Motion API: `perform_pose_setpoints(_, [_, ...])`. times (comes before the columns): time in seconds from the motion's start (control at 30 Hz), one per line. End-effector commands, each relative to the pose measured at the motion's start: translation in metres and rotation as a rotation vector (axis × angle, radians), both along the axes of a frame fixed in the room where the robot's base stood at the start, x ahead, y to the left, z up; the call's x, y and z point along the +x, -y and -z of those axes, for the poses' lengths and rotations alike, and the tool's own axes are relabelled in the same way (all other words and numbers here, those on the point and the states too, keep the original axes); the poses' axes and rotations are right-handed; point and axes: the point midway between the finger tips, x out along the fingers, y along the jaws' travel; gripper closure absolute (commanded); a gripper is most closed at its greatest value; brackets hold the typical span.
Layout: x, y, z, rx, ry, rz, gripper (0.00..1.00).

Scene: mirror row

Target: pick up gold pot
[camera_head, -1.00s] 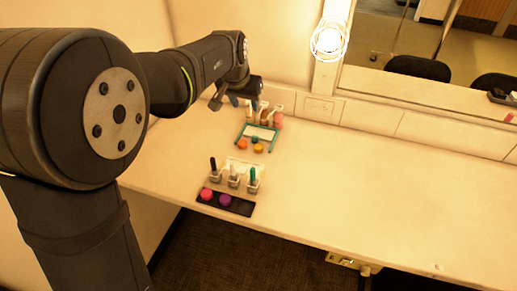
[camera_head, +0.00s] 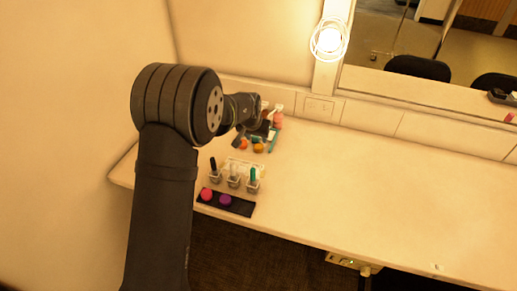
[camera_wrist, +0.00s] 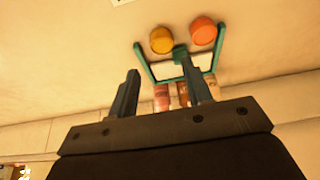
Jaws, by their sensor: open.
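The gold pot (camera_head: 258,148) sits on the counter at the front edge of the teal-framed tray (camera_head: 272,141). In the wrist view, the gold pot (camera_wrist: 161,39) lies ahead of the fingertips, beside an orange pot (camera_wrist: 203,31). The orange pot (camera_head: 243,145) is left of it in the head view. A teal pot (camera_wrist: 180,52) is just behind the two. My gripper (camera_wrist: 160,66) is open and empty, with a finger on either side of the view. In the head view my gripper (camera_head: 254,130) hangs over the tray and hides much of it.
Three bottles or brushes in clear holders (camera_head: 233,180) stand nearer the front. A dark palette (camera_head: 239,206) with a pink pot (camera_head: 207,194) and a purple pot (camera_head: 225,200) lies at the counter's edge. Bottles (camera_head: 278,118) stand by the wall.

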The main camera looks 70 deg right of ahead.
Motion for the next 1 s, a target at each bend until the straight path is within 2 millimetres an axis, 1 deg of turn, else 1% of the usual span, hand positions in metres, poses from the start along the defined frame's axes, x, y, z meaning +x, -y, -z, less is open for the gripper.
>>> perform_pose_setpoints(0.03, [0.0,0.003,0.01,0.003,0.0,0.0,0.55])
perform_pose_setpoints(0.1, [0.0,0.007,0.018,0.001,0.0,0.0,0.55])
perform_pose_setpoints(0.2, [0.0,0.011,0.027,0.001,0.0,0.0,0.55])
perform_pose_setpoints(0.37, [0.001,0.014,0.033,0.0,0.0,0.0,0.55])
perform_pose_setpoints(0.7, [0.004,0.031,0.071,-0.001,-0.001,0.0,0.55])
perform_pose_setpoints(0.83, [0.004,0.034,0.077,-0.002,-0.001,0.0,0.55])
perform_pose_setpoints(1.0, [0.004,0.034,0.077,-0.002,-0.001,0.0,0.55])
